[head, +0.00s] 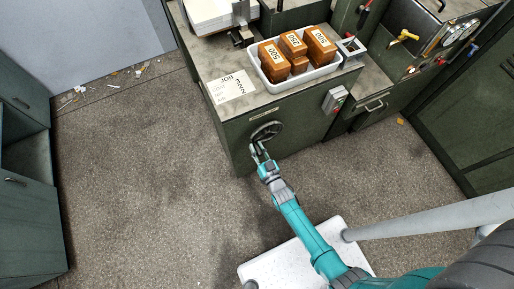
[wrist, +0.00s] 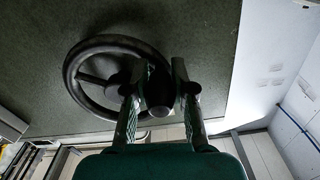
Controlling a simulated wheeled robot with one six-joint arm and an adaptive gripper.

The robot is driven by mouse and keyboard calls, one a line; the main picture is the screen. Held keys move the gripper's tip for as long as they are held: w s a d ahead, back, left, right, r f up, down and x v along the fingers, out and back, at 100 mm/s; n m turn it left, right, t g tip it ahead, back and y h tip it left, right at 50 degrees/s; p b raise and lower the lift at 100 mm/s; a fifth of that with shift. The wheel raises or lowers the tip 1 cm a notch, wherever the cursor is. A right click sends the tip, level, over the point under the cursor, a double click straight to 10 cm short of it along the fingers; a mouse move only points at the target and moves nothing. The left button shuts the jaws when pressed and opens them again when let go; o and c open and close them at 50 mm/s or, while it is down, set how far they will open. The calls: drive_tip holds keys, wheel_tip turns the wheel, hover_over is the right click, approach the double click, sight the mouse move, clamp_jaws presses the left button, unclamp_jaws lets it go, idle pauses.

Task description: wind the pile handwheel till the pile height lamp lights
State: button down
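The pile handwheel (head: 267,131) is a dark spoked wheel on the front of the green feeder cabinet (head: 300,132). In the wrist view its round rim (wrist: 72,72) fills the left middle. A dark handle knob (wrist: 158,92) stands out from the wheel's right side in this view. My gripper (head: 258,150) is at the lower left of the wheel in the head view. In the wrist view my gripper (wrist: 160,72) has one finger on each side of the knob, closed on it. I cannot pick out the pile height lamp or tell whether any lamp is lit.
A white tray (head: 298,84) with brown numbered blocks (head: 272,55) stands on the cabinet top beside a paper sheet (head: 231,87). A grey box with green and red buttons (head: 334,99) is right of the wheel. Open floor (head: 150,170) lies to the left.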

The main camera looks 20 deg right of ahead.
sight(256, 135)
drive_tip(key=shift+r, duration=0.15)
drive_tip(key=m, duration=0.1)
drive_tip(key=r+m, duration=0.1)
drive_tip(key=shift+a+r+m, duration=0.2)
drive_tip(key=shift+a+m, duration=0.1)
drive_tip(key=shift+m, duration=0.1)
wheel_tip(256, 135, up, 2)
drive_tip(key=m, duration=0.3)
drive_tip(key=shift+m, duration=0.3)
drive_tip(key=m, duration=0.1)
drive_tip(key=r+m, duration=0.1)
drive_tip(key=shift+w+d+r+m, duration=0.1)
drive_tip(key=shift+d+r+m, duration=0.05)
drive_tip(key=shift+r+m, duration=0.15)
drive_tip(key=shift+d+r+m, duration=0.2)
drive_tip(key=shift+r+m, duration=0.2)
drive_tip(key=shift+m, duration=0.35)
drive_tip(key=shift+d+r+m, duration=0.2)
drive_tip(key=shift+r+m, duration=0.15)
drive_tip(key=shift+m, duration=0.4)
drive_tip(key=c, duration=1)
unclamp_jaws()
drive_tip(key=shift+d, duration=0.1)
